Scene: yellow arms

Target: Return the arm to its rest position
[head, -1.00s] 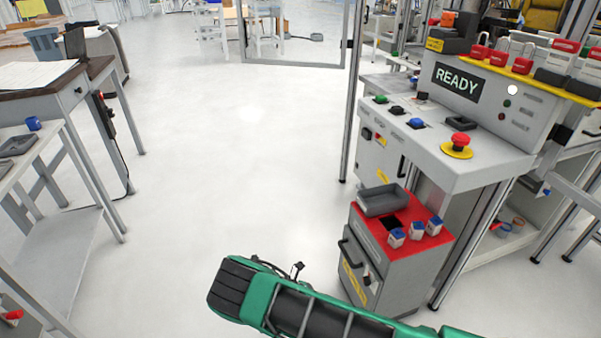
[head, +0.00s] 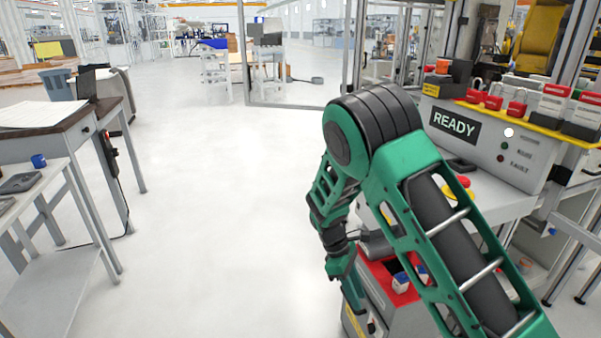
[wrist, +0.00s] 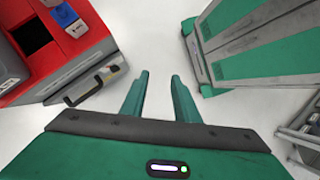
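My green arm (head: 425,200) is folded, with its elbow high in the middle of the head view and its forearm hanging down. My gripper (head: 355,300) hangs low, pointing down, in front of the grey cabinet with the red top (head: 376,272). In the wrist view my gripper (wrist: 160,85) has its two green fingers apart, with only pale floor between them. It holds nothing. The red-topped cabinet (wrist: 75,62) is at the upper left there, apart from the fingers. The arm hides part of the cabinet and the console in the head view.
The console with a READY display (head: 455,125) stands right, with red padlocks (head: 494,102) on a yellow shelf. A desk (head: 55,120) and bench (head: 40,185) stand left. The floor between (head: 215,190) is clear.

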